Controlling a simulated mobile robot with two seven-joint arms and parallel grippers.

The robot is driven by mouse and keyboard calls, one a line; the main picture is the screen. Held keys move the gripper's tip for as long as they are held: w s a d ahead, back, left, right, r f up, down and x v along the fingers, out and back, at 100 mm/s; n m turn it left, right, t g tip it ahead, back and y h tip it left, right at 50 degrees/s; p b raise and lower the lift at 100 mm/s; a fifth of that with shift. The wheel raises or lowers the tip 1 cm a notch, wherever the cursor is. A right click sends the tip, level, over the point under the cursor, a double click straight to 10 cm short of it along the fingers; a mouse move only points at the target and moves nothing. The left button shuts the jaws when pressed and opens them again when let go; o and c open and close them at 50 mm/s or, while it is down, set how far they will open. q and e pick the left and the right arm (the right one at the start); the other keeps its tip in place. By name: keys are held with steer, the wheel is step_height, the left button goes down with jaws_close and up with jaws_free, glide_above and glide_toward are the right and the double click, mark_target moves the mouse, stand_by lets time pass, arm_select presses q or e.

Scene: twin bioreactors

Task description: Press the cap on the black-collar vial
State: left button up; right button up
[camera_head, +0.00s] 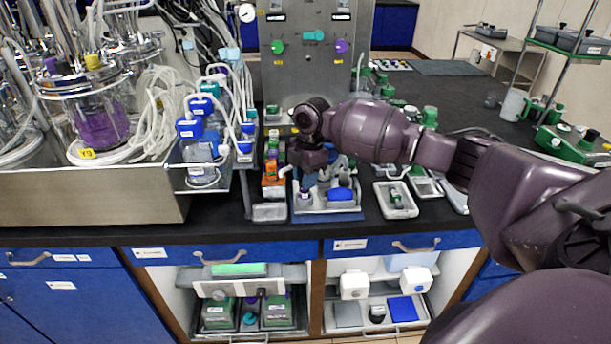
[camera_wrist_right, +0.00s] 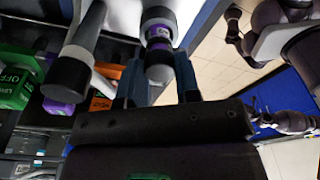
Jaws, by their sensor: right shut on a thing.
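My right gripper (camera_head: 306,186) points down over a blue-and-white tray (camera_head: 326,211) on the bench. In the right wrist view its fingers (camera_wrist_right: 158,82) are shut on a dark grey cap (camera_wrist_right: 160,74) with a purple band. A white vial (camera_wrist_right: 158,15) with a dark collar is in line beyond the cap; I cannot tell whether the cap is seated. A small purple-marked vial (camera_head: 304,197) stands below the gripper in the head view. I cannot make out my left gripper.
An orange box (camera_head: 272,186) stands left of the tray. A blue object (camera_head: 340,194) lies in the tray's right part. A small tray (camera_head: 396,199) lies to the right.

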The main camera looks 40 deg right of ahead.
stand_by(0.4)
steer(key=o, duration=1.5)
steer(key=shift+c, duration=0.2)
arm_select(q)
steer(key=shift+r, duration=0.2)
arm_select(e)
steer(key=shift+r, duration=0.2)
steer(key=shift+r+p, duration=0.55)
steer(key=shift+r, duration=0.05)
steer(key=shift+r+p, duration=2.25)
steer(key=shift+r, duration=0.45)
arm_select(q)
step_height(320, 180, up, 7)
steer(key=w, duration=0.1)
steer(key=shift+w+t, duration=0.15)
steer(key=shift+t, duration=0.25)
arm_select(e)
jaws_close()
